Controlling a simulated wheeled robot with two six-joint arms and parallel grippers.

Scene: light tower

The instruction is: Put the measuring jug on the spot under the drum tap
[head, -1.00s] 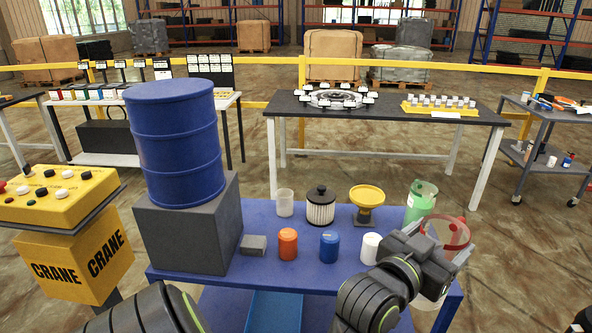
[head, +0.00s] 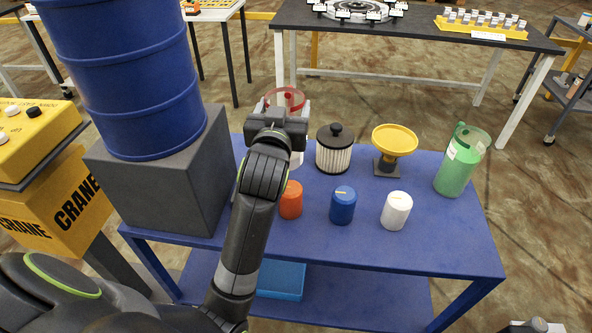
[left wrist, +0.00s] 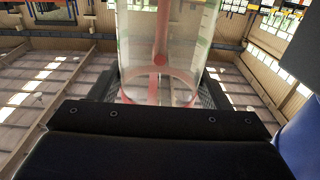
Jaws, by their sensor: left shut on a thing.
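My left gripper (head: 285,110) is shut on the measuring jug (head: 288,98), a clear vessel with a red rim. In the left wrist view the jug (left wrist: 165,55) stands between the fingers, see-through, with green marks and red parts. The gripper is above the back left of the blue table, to the right of the blue drum (head: 125,75). The drum stands on a dark grey block (head: 165,185). I cannot make out the tap or the spot under it; my left arm and gripper cover part of that area.
On the blue table (head: 430,235) stand orange (head: 290,200), blue (head: 343,206) and white (head: 396,210) canisters, a ribbed filter (head: 335,150), a yellow dish on a stand (head: 394,142) and a green container (head: 462,162). The table's front right is clear.

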